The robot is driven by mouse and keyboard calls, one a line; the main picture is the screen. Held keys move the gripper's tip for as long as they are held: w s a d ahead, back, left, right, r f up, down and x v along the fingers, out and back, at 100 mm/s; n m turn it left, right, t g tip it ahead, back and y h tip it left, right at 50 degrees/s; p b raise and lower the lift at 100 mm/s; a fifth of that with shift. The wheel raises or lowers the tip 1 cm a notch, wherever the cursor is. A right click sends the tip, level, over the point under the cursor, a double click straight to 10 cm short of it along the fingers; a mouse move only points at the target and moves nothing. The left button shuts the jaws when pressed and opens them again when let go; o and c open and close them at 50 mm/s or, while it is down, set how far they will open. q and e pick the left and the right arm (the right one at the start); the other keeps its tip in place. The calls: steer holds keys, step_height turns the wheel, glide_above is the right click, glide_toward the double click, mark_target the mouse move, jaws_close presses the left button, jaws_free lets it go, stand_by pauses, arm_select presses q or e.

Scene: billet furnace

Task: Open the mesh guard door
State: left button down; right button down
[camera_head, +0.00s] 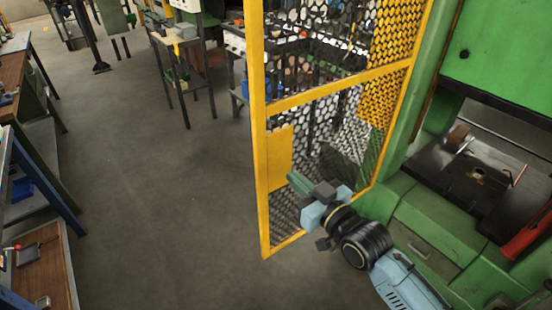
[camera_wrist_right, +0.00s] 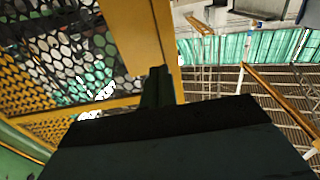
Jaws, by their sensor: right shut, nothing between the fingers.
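The mesh guard door (camera_head: 262,180) has a yellow frame with dark mesh and a solid yellow plate on its lower panel. It stands swung out from the green machine, its free edge towards the middle of the head view. My right gripper (camera_head: 292,178) is shut and empty, with its fingertips in front of the yellow plate near the free edge. Whether it touches the door I cannot tell. In the right wrist view, the shut fingers (camera_wrist_right: 158,85) show beside the yellow door frame (camera_wrist_right: 150,35). My left gripper is in neither view.
The green machine (camera_head: 500,45) stands at the right, with a dark bed (camera_head: 480,185) carrying small parts. Workbenches (camera_head: 50,265) line the left edge. A small table (camera_head: 172,38) stands at the back. The grey floor (camera_head: 160,200) between is clear.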

mark_target(269, 154)
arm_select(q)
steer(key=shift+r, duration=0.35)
arm_select(e)
steer(key=x, duration=0.8)
steer(key=shift+a, duration=0.1)
steer(key=shift+w, duration=0.15)
